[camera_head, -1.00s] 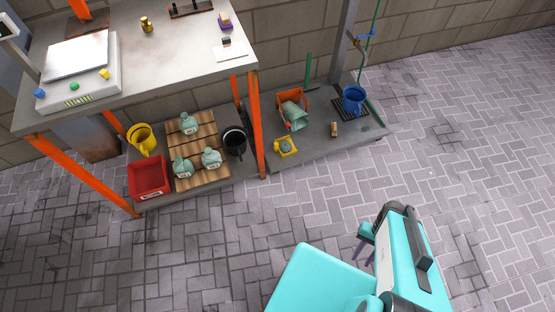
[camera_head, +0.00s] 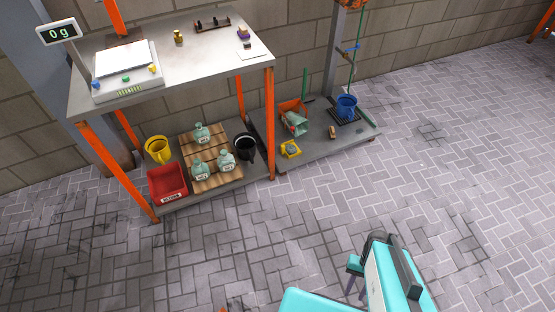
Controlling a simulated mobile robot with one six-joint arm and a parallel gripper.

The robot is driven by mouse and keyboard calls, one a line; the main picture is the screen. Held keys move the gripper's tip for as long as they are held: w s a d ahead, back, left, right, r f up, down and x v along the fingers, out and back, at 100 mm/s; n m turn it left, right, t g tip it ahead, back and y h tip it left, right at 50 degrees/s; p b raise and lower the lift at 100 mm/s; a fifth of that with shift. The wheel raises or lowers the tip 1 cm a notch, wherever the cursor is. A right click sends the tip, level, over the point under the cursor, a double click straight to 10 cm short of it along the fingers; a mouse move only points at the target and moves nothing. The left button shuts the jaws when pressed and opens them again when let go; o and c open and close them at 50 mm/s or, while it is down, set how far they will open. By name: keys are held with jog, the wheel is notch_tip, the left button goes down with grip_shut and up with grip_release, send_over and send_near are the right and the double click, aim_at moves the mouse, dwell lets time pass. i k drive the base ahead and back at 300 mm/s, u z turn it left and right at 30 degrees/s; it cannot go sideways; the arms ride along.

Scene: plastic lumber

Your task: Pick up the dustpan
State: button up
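No dustpan shows clearly. The likeliest is an orange scoop-like thing (camera_head: 286,108) on the low grey platform by the wall, with a pale green thing (camera_head: 296,123) lying in or against it. A thin green upright handle (camera_head: 305,83) stands behind it; I cannot tell whether they are joined. My gripper (camera_head: 356,287) is at the bottom, right of centre, under my turquoise arm. Its two thin dark fingers are apart with nothing seen between them. It is well in front of the platform, over the floor.
An orange-legged table (camera_head: 215,60) stands left, with a red bin (camera_head: 168,182) and bottles below. The paved floor (camera_head: 300,220) between is clear.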

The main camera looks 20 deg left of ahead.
aim_at(290, 148)
jog(key=z, duration=0.8)
jog(key=k, duration=0.25)
jog(key=u, duration=2.55)
jog(key=i, duration=1)
jog(key=u, duration=0.35)
